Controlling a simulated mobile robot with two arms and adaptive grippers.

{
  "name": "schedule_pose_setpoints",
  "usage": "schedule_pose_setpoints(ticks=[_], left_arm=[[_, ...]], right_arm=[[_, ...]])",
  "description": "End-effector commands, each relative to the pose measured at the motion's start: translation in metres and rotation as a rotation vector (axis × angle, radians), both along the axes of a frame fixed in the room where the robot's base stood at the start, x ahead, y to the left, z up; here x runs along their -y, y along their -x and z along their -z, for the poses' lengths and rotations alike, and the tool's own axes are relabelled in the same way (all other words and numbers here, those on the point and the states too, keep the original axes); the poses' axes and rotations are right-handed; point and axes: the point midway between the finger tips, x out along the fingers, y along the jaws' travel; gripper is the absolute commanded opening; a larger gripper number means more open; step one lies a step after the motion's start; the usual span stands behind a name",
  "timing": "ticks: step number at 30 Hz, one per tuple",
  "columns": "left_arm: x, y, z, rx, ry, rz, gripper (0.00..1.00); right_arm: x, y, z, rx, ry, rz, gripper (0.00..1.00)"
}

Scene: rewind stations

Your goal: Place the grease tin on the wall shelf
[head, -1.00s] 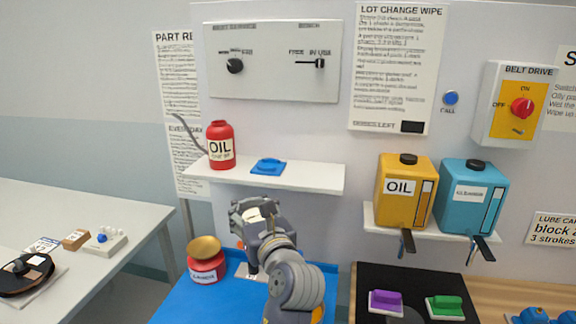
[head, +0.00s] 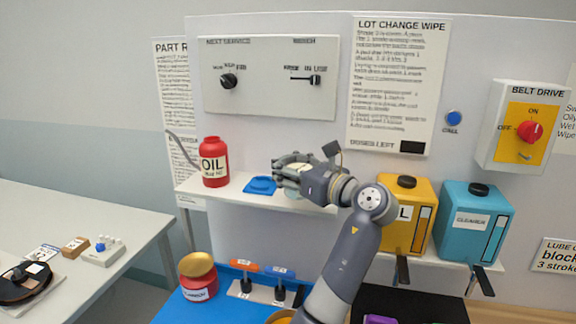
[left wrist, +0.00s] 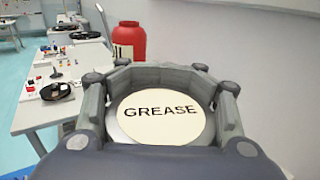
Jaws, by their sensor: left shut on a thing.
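The grease tin (left wrist: 160,112) has a round cream lid reading GREASE and fills the middle of the left wrist view. My left gripper (head: 284,172) is shut around it, with fingers on both sides of the lid. In the head view only a pale green edge of the tin (head: 292,193) shows below the fingers. The gripper is at the right half of the white wall shelf (head: 235,198). I cannot tell whether the tin touches the shelf. My right gripper is not in view.
On the shelf, a red oil can (head: 215,163) stands at the left, with a blue item (head: 260,185) between it and my gripper. A yellow oil tank (head: 408,190) and a blue cleaner tank (head: 472,222) stand to the right. A red jar (head: 198,285) stands below.

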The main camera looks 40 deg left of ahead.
Motion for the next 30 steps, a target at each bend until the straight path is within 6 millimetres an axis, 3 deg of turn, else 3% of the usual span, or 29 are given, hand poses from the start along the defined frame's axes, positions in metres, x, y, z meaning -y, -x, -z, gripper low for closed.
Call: schedule_pose_setpoints(ticks=[6,12,17,24,30], left_arm=[[-0.026,-0.037,0.0,-0.002,-0.002,-0.001,0.0],[-0.039,-0.058,0.004,0.0,-0.002,0.001,0.0],[-0.042,-0.062,0.011,-0.001,-0.001,0.002,0.0],[-0.041,-0.062,0.039,-0.001,-0.002,0.003,0.0],[-0.041,-0.062,0.041,0.002,-0.002,0.003,0.0]], right_arm=[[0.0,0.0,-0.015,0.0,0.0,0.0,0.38],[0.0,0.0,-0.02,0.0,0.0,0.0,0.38],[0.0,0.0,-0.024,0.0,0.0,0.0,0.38],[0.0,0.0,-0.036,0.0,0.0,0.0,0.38],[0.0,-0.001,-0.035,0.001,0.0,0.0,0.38]])
